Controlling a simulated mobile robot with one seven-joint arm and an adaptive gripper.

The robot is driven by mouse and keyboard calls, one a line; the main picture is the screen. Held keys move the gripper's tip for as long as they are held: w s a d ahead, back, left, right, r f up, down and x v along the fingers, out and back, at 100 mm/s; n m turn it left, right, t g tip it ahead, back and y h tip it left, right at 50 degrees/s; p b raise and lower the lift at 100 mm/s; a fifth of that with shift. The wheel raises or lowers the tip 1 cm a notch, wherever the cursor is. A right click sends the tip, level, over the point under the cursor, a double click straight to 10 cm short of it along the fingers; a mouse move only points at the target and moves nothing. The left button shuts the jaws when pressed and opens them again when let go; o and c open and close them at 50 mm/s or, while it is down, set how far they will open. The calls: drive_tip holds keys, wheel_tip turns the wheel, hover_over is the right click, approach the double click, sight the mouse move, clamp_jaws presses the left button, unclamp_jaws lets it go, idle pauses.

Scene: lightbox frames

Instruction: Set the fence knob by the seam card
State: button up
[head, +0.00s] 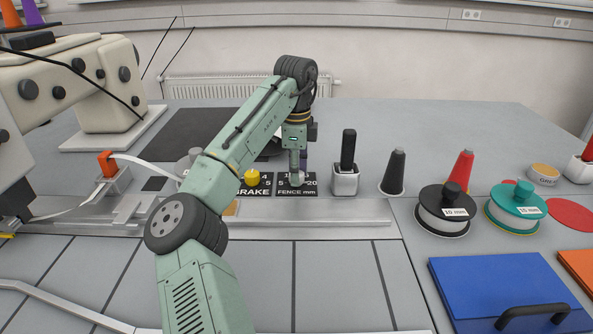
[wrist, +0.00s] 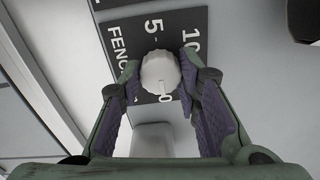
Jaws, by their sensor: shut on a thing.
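The fence knob (wrist: 158,72) is a pale round dial on a black plate marked FENCE mm (head: 297,191), which also shows in the wrist view (wrist: 120,40). My gripper (wrist: 160,72) is shut on the knob, one finger on each side; in the head view it comes down from above at the plate (head: 296,178). The knob's short pale mark points down in the wrist view, toward a partly hidden number ending in 0. The numbers 5 and 10 are readable around the knob. I cannot make out a seam card in either view.
A yellow knob (head: 252,177) on the BRAKE plate is just left of the fence plate. A white holder with a black stick (head: 345,180) stands close right. Cones, labelled spools (head: 443,212) and a blue folder (head: 510,292) are farther right. A sewing machine (head: 105,90) stands left.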

drive_tip(key=c, duration=0.4)
drive_tip(key=n, duration=0.5)
drive_tip(key=shift+n, duration=0.4)
drive_tip(key=n, duration=1.1)
drive_tip(key=shift+n, duration=0.4)
drive_tip(key=n, duration=0.5)
drive_tip(key=shift+n, duration=0.4)
drive_tip(key=shift+r, duration=0.1)
